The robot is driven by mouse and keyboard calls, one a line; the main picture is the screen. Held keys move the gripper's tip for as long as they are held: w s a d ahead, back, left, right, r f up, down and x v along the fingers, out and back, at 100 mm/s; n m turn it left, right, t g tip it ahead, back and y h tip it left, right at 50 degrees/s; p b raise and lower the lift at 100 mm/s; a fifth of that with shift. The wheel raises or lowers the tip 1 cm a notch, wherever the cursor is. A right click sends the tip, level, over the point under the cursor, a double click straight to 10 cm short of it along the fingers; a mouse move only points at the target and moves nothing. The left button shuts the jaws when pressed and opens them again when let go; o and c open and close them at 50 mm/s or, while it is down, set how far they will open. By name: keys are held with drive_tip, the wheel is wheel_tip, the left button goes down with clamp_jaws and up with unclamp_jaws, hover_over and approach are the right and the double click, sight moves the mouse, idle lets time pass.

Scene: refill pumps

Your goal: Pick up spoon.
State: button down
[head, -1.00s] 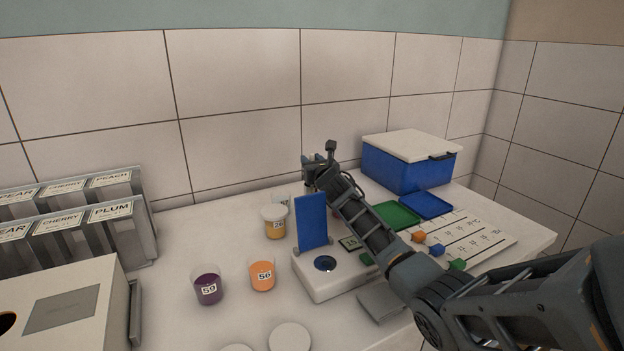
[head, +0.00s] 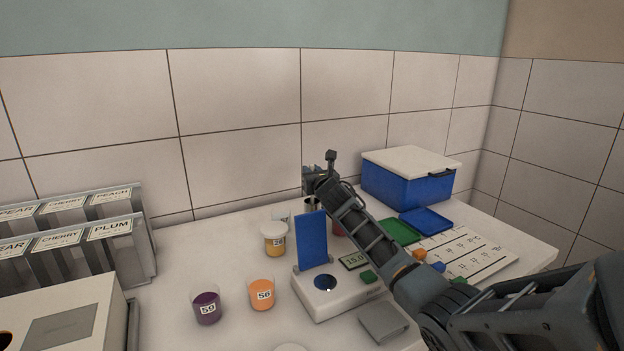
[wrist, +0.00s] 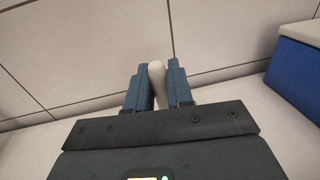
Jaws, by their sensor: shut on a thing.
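My gripper (wrist: 157,86) is shut on a pale, rounded handle, which I take to be the spoon (wrist: 157,78); it stands between the two blue-grey fingers in the wrist view. The rest of the spoon is hidden behind the gripper body. In the head view my gripper (head: 318,182) is above the counter, behind the upright blue panel (head: 312,240) of the white scale. A grey, cup-like thing shows just below the fingers; I cannot tell whether the spoon touches it.
A blue box with a white lid (head: 408,178), a green tray (head: 400,232) and a blue tray (head: 427,220) are at right. Labelled dispensers (head: 110,250) stand at left.

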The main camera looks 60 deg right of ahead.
wheel_tip(320, 180, up, 26)
drive_tip(key=b, duration=0.1)
drive_tip(key=shift+f, duration=0.2)
idle(0.4)
